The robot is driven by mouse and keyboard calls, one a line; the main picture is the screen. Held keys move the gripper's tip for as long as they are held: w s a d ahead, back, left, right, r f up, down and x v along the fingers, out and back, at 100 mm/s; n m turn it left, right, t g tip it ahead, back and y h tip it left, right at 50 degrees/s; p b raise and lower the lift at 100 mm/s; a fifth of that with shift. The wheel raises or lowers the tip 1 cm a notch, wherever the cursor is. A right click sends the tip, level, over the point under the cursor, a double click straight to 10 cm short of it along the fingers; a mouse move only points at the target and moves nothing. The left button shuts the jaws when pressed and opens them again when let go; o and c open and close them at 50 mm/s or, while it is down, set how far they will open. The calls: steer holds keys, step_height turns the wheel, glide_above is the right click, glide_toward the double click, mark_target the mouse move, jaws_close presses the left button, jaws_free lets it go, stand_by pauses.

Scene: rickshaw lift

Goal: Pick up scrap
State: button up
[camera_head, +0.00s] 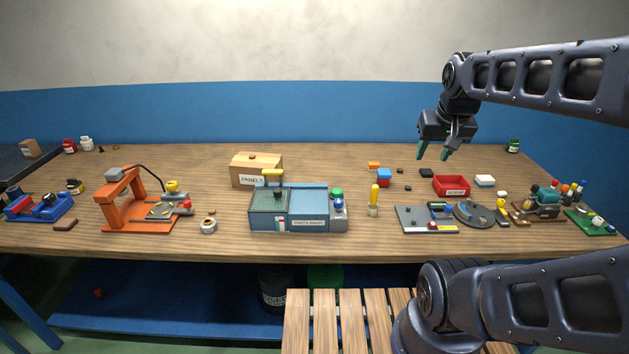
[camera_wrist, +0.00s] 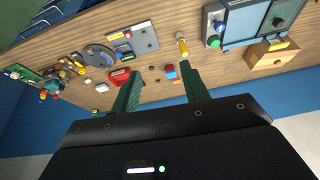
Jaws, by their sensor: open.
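My gripper (camera_head: 433,152) is open and empty, with green fingers, in the air above the back right of the bench. In the wrist view, its two fingers (camera_wrist: 160,72) are spread apart. Several small dark pieces that may be scrap lie on the bench left of the red bin, such as a dark piece (camera_head: 400,171) and a larger black piece (camera_head: 426,172). The red bin (camera_head: 451,191) bears a label too small to read surely. It also shows in the wrist view (camera_wrist: 121,78). Nothing touches the fingers.
A grey board (camera_head: 412,221), a yellow-topped tool (camera_head: 375,195) and a blue-grey machine (camera_head: 308,211) stand in front.

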steer(key=w+a+f+m+g, duration=0.1)
steer(key=w+a+m, duration=0.25)
steer(key=w, duration=0.55)
steer(key=w+a+f+m+g, duration=0.1)
steer(key=w+a+m, duration=0.25)
steer(key=w, duration=0.45)
steer(key=w+a+f+m+g, duration=0.1)
steer(key=w+a+m, duration=0.3)
steer(key=w, duration=0.5)
steer(key=w+a+f+m+g+h, duration=0.1)
steer(key=w+a+f+m, duration=0.3)
steer(key=w+a+f, duration=0.55)
steer(key=w+a+f+m+g+h, duration=0.1)
steer(key=w+a+f+m, duration=0.45)
steer(key=a+f, duration=0.7)
steer(key=shift+n, duration=0.65)
steer(key=shift+w+d+f, duration=0.25)
steer(key=shift+d+f, duration=0.1)
steer(key=shift+f, duration=1.45)
steer(key=shift+w+d+f, duration=0.2)
steer(key=shift+d+f, duration=0.1)
steer(key=shift+f, duration=1.45)
steer(key=shift+w+d+f, duration=0.25)
steer(key=shift+d+f, duration=0.1)
steer(key=shift+f, duration=1.45)
jaws_close()
